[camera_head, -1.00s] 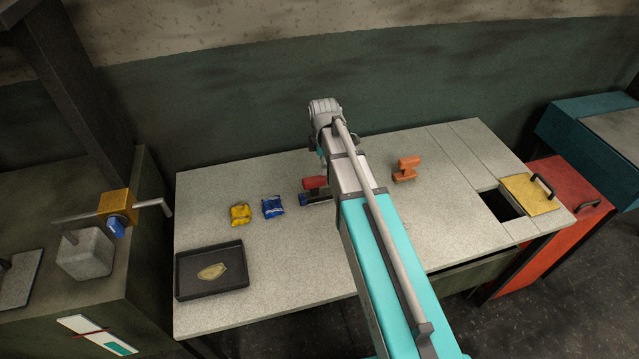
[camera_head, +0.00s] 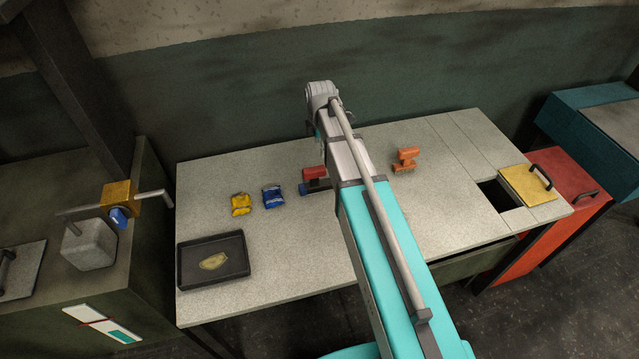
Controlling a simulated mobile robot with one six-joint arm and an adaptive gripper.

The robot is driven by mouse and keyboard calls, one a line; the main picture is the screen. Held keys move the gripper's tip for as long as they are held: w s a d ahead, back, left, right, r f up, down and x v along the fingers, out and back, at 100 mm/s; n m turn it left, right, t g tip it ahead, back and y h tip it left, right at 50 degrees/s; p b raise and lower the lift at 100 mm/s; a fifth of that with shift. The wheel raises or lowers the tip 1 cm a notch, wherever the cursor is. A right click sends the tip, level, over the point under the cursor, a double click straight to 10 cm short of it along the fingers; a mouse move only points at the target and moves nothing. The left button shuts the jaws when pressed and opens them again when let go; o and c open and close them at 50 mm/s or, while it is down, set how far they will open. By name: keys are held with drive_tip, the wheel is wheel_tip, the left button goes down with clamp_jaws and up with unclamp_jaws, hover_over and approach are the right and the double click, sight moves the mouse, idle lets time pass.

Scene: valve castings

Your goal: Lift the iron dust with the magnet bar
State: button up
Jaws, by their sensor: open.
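A block with a red handle (camera_head: 313,173) on a dark blue base (camera_head: 311,189) stands at the middle of the grey bench; it looks like the magnet bar, and my arm partly covers its right side. A small pale yellowish patch (camera_head: 213,262), perhaps the dust, lies in a black tray (camera_head: 243,272) at the bench's front left. My arm reaches over the bench with its wrist near the back edge, beyond the red handle. My gripper's fingers are hidden behind the arm.
Yellow (camera_head: 241,204) and blue (camera_head: 272,196) crumpled items lie left of the red handle. An orange handled block (camera_head: 405,159) stands right of my arm. A square opening (camera_head: 500,196) and a yellow lid with a handle (camera_head: 528,184) are at the right end. The bench's front middle is clear.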

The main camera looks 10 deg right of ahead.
sight(319, 168)
drive_tip(key=shift+f+b, duration=3.5)
drive_tip(key=shift+f, duration=0.25)
drive_tip(key=shift+f, duration=0.15)
drive_tip(key=f+b, duration=0.5)
drive_tip(key=shift+w, duration=0.2)
drive_tip(key=shift+a, duration=0.1)
clamp_jaws()
